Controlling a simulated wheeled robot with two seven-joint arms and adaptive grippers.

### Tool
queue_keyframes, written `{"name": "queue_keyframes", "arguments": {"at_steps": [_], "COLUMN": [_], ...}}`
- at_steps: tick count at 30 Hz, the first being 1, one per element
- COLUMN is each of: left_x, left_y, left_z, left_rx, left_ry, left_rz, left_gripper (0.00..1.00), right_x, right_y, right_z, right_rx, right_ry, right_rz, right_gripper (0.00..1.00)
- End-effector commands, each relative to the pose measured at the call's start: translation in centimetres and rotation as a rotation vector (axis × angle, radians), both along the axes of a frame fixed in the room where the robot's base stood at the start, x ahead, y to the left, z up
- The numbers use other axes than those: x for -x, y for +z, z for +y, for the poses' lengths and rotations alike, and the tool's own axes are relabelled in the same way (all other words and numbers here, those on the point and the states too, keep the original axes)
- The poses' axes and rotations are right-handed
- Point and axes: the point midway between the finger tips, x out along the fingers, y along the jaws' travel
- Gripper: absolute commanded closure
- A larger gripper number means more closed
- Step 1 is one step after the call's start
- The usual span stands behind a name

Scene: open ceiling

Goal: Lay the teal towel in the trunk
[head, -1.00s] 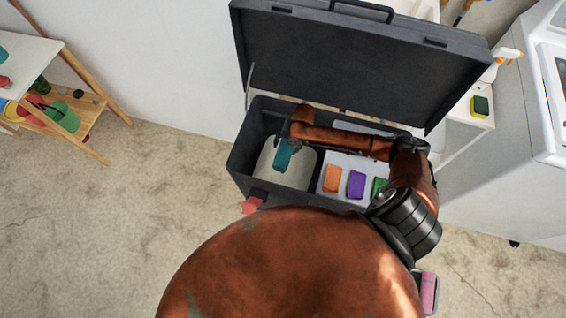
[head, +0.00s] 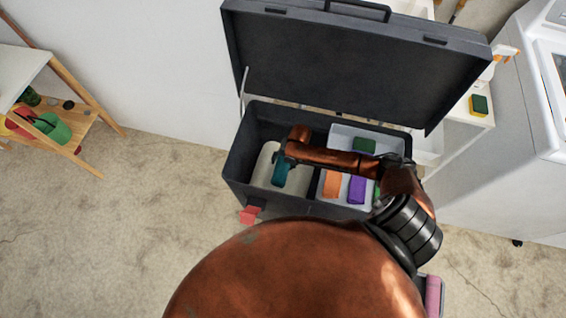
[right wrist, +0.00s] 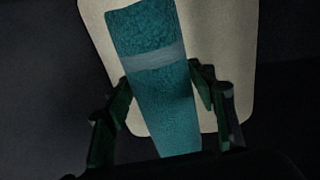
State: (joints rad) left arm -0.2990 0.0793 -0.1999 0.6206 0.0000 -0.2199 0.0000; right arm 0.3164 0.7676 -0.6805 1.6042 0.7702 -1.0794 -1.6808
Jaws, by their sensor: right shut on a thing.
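The teal towel (head: 280,171) is a rolled or folded bundle with a paler band, seen closely in the right wrist view (right wrist: 160,90). My right gripper (head: 282,158) is shut on it, with one finger on each side of the towel in the right wrist view (right wrist: 165,100). The towel is inside the left part of the open dark trunk (head: 236,165), over a cream-coloured piece (head: 262,172). I cannot tell whether it touches that piece. My left gripper is not in view.
The trunk's right part has a pale tray (head: 345,131) with orange (head: 332,184), purple (head: 357,189) and green items. The raised lid (head: 350,70) stands behind. A wooden shelf (head: 85,115) is at left, a white appliance (head: 525,150) at right.

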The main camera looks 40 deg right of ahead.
Motion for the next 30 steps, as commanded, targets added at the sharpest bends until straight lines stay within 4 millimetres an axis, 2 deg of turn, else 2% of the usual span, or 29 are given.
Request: {"name": "queue_keyframes", "arguments": {"at_steps": [7, 8, 15, 25, 30], "left_x": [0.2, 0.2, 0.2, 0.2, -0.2], "left_y": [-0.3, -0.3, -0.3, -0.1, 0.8], "left_z": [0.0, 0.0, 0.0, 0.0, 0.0], "left_rx": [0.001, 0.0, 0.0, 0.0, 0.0], "left_ry": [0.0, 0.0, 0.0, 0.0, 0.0], "left_rz": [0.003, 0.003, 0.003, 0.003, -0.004], "left_gripper": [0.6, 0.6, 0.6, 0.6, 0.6], "right_x": [0.0, 0.0, 0.0, 0.0, 0.3], "right_y": [-0.7, -0.6, -0.6, -0.2, 2.2], "right_z": [0.0, 0.0, 0.0, 0.0, -0.4], "right_rx": [0.0, 0.0, 0.0, 0.0, 0.002], "right_ry": [0.0, 0.0, 0.0, 0.0, 0.0], "right_rz": [0.0, 0.0, 0.0, 0.0, -0.003], "right_gripper": [0.75, 0.47, 0.31, 0.31, 0.31]}}
